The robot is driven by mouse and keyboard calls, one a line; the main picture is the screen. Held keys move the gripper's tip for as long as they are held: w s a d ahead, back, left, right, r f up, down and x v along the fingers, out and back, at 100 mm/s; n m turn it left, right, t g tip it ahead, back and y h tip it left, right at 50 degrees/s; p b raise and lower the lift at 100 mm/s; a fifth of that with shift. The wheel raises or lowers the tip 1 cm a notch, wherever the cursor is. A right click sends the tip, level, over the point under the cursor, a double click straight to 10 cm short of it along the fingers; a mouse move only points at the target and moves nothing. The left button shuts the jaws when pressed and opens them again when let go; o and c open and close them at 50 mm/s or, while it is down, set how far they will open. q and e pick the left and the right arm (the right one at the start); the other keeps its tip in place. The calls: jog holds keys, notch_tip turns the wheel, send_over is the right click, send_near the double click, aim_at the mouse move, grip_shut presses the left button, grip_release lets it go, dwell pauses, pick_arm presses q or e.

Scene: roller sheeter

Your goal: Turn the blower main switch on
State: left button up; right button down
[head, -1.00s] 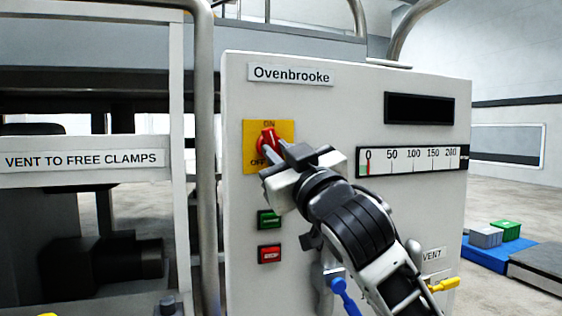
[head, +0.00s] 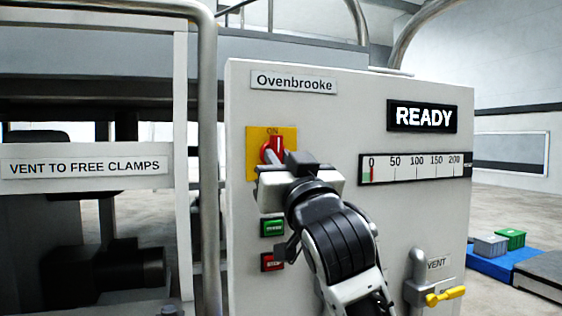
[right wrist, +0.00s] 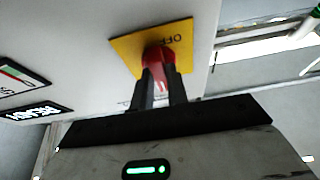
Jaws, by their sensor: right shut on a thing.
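The blower main switch is a red rotary knob (head: 271,150) on a yellow plate (head: 289,137) marked ON at the top, on the Ovenbrooke panel. My right gripper (head: 281,165) is at the knob and covers its lower part and the plate's lower edge. In the right wrist view the gripper (right wrist: 159,85) is shut on the red knob (right wrist: 158,57), with a finger on each side. The knob's handle looks upright, toward ON. The display (head: 423,116) reads READY. My left gripper is not in view.
Below the switch are a green button (head: 272,227) and a red button (head: 271,262), the latter partly behind my arm. A gauge (head: 415,167) reads near 0. A metal post (head: 208,160) stands left of the panel.

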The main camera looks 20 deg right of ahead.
jog(key=c, duration=1.4)
grip_release()
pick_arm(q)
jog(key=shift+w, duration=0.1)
